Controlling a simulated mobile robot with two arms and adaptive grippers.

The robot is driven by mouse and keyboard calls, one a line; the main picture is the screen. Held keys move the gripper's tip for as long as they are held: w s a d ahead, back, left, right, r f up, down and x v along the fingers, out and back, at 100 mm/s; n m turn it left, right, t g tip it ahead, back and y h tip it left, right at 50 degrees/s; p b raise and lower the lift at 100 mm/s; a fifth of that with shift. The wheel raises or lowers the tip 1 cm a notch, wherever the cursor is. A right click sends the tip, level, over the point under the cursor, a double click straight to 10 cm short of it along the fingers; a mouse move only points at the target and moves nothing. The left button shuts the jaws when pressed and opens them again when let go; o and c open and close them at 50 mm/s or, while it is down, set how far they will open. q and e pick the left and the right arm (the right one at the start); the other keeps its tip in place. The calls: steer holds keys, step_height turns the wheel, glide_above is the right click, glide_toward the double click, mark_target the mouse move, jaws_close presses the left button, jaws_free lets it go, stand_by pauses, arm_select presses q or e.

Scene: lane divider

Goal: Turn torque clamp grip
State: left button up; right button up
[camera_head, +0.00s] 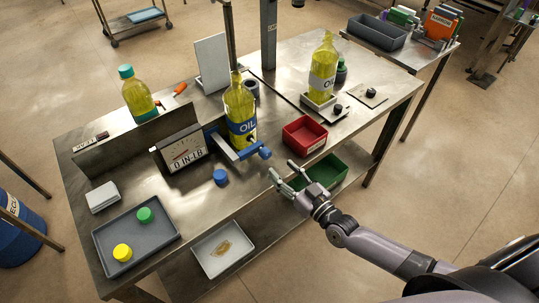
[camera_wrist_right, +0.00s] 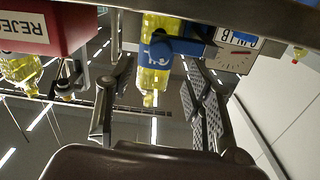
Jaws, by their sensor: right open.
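The blue torque clamp (camera_head: 236,153) is around the lower part of an oil bottle (camera_head: 240,105) of yellow liquid. Its blue grip (camera_head: 265,152) sticks out toward the table's front edge. The clamp also shows upside down in the right wrist view (camera_wrist_right: 185,47). The torque gauge (camera_head: 184,152) behind it reads 0 IN-LB. My right gripper (camera_head: 281,168) is open and empty, just in front of the grip and apart from it. In the wrist view, its fingers (camera_wrist_right: 158,85) are spread with the bottle beyond them. My left gripper is not in view.
A red reject bin (camera_head: 304,135) stands right of the clamp, close to my right gripper. A green bin (camera_head: 326,172) sits lower down. A loose blue cap (camera_head: 220,177) lies on the table. A grey tray (camera_head: 135,254) holds a green and a yellow cap. Another oil bottle (camera_head: 323,70) stands farther back.

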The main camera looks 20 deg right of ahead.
mark_target(268, 156)
steer(key=x, duration=0.7)
steer(key=shift+c, duration=0.5)
jaws_close()
steer(key=shift+f+m, duration=0.15)
steer(key=shift+m, duration=0.45)
steer(key=shift+m+b, duration=0.3)
steer(key=shift+m, duration=0.3)
